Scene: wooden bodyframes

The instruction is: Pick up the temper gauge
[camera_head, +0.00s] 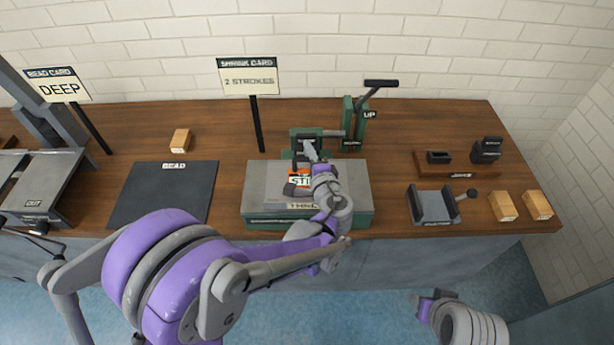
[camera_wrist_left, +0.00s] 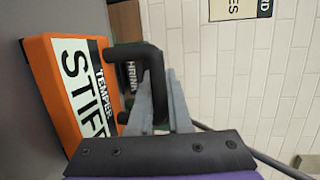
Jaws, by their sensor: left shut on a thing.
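The temper gauge (camera_head: 299,180) is an orange block with a white label reading STIFF and a black handle. It is over the grey top of the green-sided box (camera_head: 262,180) at the middle of the bench, partly hidden by my left arm. My left gripper (camera_head: 309,150) is shut on the gauge's handle. In the left wrist view the gauge (camera_wrist_left: 78,95) is at the left, and the grey fingers (camera_wrist_left: 160,100) meet the black handle. I cannot tell whether the gauge touches the box. My right gripper (camera_head: 432,304) is low at the right, apart from the bench; its jaws are unclear.
A green lever press (camera_head: 357,120) stands behind the box. The shrink card (camera_head: 249,76) and bead card (camera_head: 58,85) stand on posts. A dark mat (camera_head: 163,195) lies at left. A grey vise-like fixture (camera_head: 434,205) and wooden blocks (camera_head: 503,206) are at right.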

